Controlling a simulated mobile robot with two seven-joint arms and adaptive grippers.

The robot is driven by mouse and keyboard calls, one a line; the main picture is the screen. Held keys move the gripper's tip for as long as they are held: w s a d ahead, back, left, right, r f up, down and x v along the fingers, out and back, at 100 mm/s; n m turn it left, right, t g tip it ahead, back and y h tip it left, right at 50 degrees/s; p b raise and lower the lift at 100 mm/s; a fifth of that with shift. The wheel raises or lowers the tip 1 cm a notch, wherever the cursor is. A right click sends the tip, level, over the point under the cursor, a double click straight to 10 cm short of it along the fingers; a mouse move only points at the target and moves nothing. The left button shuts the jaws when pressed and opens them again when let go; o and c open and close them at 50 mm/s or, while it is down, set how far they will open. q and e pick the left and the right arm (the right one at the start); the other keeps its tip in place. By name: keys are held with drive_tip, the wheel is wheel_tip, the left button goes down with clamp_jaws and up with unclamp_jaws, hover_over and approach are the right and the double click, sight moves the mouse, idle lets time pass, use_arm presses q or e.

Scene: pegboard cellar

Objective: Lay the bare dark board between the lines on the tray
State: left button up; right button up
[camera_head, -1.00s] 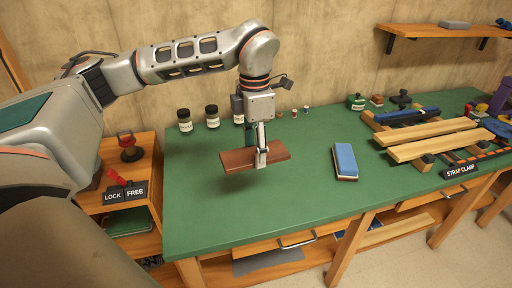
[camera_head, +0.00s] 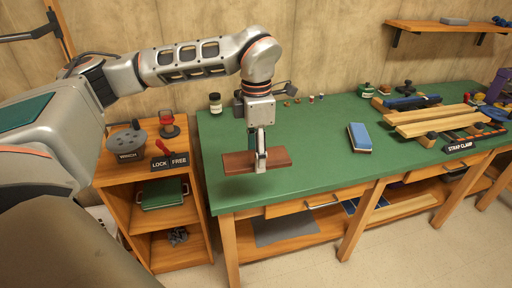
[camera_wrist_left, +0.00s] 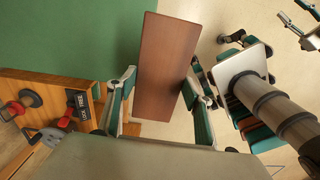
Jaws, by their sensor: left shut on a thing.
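The dark reddish-brown board (camera_head: 238,162) is bare and roughly level. My left gripper (camera_head: 260,160) is shut on it and holds it in the air over the front left part of the green bench. In the left wrist view the board (camera_wrist_left: 166,65) sticks out from between the fingers of my left gripper (camera_wrist_left: 162,98). The board overlaps the bench edge there, with floor beyond it. I cannot make out a tray with lines in either view.
The green bench (camera_head: 310,150) carries a blue block (camera_head: 359,137), small jars (camera_head: 215,103) at the back, and pale slats (camera_head: 436,122) on a strap-clamp rack at the right. A wooden cabinet (camera_head: 205,225) with a winch (camera_head: 127,143) and a lock/free lever stands at the left.

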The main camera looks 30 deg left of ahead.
use_arm(q)
drive_tip(key=s+d+f+m, duration=0.2)
drive_tip(key=f+m, duration=0.5)
drive_tip(key=m, duration=0.2)
drive_tip(key=s+d+f+m, duration=0.2)
drive_tip(key=d+f+m, duration=0.1)
drive_tip(key=f+m, duration=0.4)
drive_tip(key=s+d+f+m, duration=0.2)
drive_tip(key=f+m, duration=0.6)
drive_tip(key=m, duration=0.3)
drive_tip(key=shift+s+d+m, duration=0.2)
drive_tip(key=shift+s+m, duration=0.05)
drive_tip(key=shift+m, duration=0.05)
drive_tip(key=shift+w+a, duration=0.1)
